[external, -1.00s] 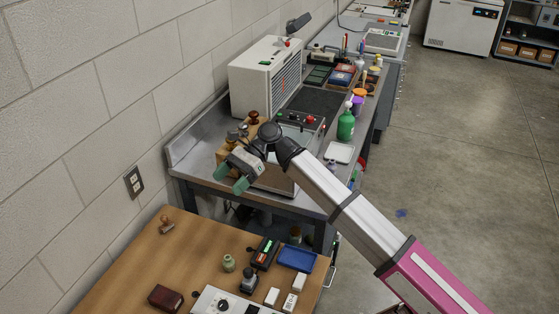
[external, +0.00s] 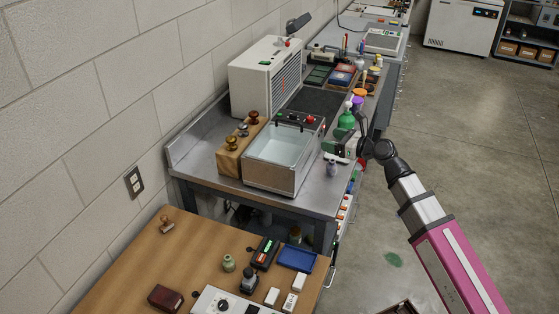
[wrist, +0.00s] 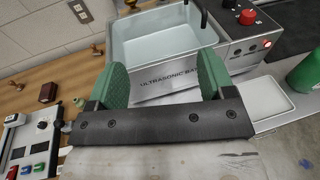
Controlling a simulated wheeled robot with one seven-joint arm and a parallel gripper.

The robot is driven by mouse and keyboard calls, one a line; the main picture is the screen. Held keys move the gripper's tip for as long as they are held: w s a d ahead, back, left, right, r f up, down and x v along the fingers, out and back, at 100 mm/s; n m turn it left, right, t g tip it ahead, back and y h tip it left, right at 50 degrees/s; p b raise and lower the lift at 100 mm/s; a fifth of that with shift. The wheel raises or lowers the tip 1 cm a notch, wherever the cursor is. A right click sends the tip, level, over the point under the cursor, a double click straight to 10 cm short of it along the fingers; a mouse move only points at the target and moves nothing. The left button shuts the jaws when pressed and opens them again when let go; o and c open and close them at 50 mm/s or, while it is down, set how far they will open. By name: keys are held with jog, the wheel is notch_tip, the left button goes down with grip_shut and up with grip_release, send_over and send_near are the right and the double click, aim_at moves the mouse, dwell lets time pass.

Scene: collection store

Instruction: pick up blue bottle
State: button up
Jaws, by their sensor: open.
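A small grey-blue bottle (external: 331,168) stands upright near the front right corner of the metal bench, right of the ultrasonic bath. It is the only bluish bottle I can make out, and its exact colour is hard to tell. My gripper (external: 338,146) is just above and behind it in the picture, over the right side of the bench, apart from it as far as I can tell. The green fingers are spread and empty. In the wrist view my gripper (wrist: 161,58) faces the ultrasonic bath, and I cannot make out the bottle there.
The ultrasonic bath (external: 270,178) also fills the wrist view's upper middle (wrist: 165,85). A larger green bottle (external: 347,119) stands close behind my gripper. A white tray (wrist: 268,97) lies beside the bath. The wooden table (external: 130,255) holds several small items.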

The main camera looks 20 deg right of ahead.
jog(key=s+d+m+t+h, duration=0.3)
jog(key=d+h, duration=0.1)
jog(key=d, duration=0.5)
send_near(334, 165)
jog(key=w, duration=0.1)
jog(key=x, duration=0.4)
jog(key=shift+w+d, duration=0.2)
jog(key=shift+w, duration=0.15)
jog(key=shift+a+x, duration=0.15)
jog(key=shift+x, duration=1.2)
jog(key=shift+a+x, duration=0.2)
jog(key=shift+x, duration=1.2)
jog(key=shift+s+d, duration=0.1)
jog(key=shift+s, duration=0.05)
jog(key=c, duration=1.1)
